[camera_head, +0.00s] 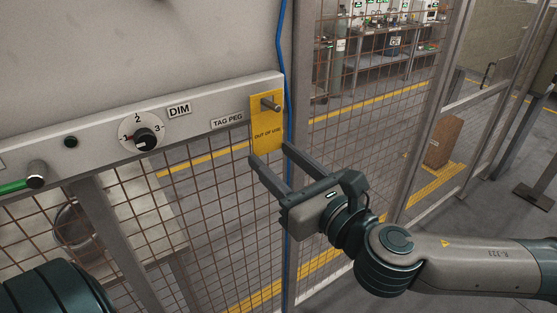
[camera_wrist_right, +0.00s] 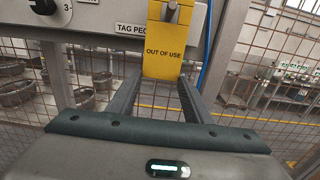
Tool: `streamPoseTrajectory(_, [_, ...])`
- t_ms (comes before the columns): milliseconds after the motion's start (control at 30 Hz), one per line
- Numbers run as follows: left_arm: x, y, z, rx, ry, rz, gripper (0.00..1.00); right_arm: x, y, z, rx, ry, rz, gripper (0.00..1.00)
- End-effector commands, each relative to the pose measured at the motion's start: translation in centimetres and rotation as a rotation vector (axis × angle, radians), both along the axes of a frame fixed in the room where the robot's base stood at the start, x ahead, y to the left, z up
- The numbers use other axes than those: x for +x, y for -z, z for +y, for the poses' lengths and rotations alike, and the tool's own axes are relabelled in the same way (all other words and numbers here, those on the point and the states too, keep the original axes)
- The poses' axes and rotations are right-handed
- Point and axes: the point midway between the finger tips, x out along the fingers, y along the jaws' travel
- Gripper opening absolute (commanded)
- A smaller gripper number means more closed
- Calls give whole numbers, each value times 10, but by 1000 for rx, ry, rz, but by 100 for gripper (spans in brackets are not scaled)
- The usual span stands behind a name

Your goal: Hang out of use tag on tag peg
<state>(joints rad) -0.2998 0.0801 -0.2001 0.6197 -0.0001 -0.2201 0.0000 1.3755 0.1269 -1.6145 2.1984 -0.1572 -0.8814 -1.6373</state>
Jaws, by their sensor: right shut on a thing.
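The yellow out of use tag (camera_head: 267,128) is upright at the right end of the grey panel rail. The tag peg (camera_head: 271,103) sticks out in front of the tag's upper part, so the peg appears to pass through the tag. My right gripper (camera_head: 268,153) is shut on the tag's lower part, one finger at each side edge. In the right wrist view, the tag (camera_wrist_right: 162,58) stands between the two fingers, with the peg (camera_wrist_right: 171,12) in front of its upper part. The tag's back is hidden. My left gripper is not in view.
The rail (camera_head: 205,108) carries a TAG PEG label (camera_head: 227,121), a DIM dial (camera_head: 145,138), a black button (camera_head: 71,142) and a green-handled part (camera_head: 15,186). A blue cable (camera_head: 281,45) runs down beside the tag. Wire mesh fencing (camera_head: 215,200) stands below and behind.

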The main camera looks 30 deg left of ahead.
Motion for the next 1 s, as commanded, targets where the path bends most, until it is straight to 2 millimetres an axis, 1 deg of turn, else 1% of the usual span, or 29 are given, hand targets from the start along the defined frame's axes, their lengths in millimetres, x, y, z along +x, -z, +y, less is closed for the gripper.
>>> streamPoseTrajectory(200, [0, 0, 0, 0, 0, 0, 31, 0, 0, 0, 0, 0, 0, 25])
streamPoseTrajectory(233, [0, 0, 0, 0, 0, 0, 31, 0, 0, 0, 0, 0, 0, 48])
streamPoseTrajectory(267, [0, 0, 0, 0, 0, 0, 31, 0, 0, 0, 0, 0, 0, 56])
streamPoseTrajectory(300, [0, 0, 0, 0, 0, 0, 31, 0, 0, 0, 0, 0, 0, 65])
streamPoseTrajectory(333, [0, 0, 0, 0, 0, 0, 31, 0, 0, 0, 0, 0, 0, 68])
streamPoseTrajectory(633, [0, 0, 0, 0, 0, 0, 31, 0, 0, 0, 0, 0, 0, 68])
streamPoseTrajectory(767, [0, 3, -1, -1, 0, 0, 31, -2, 1, -4, 0, 0, 0, 68])
streamPoseTrajectory(867, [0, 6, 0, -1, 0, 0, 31, -4, 2, -11, 0, -1, 0, 68])
streamPoseTrajectory(1000, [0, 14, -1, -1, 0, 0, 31, -11, 3, -27, 0, -1, -1, 68])
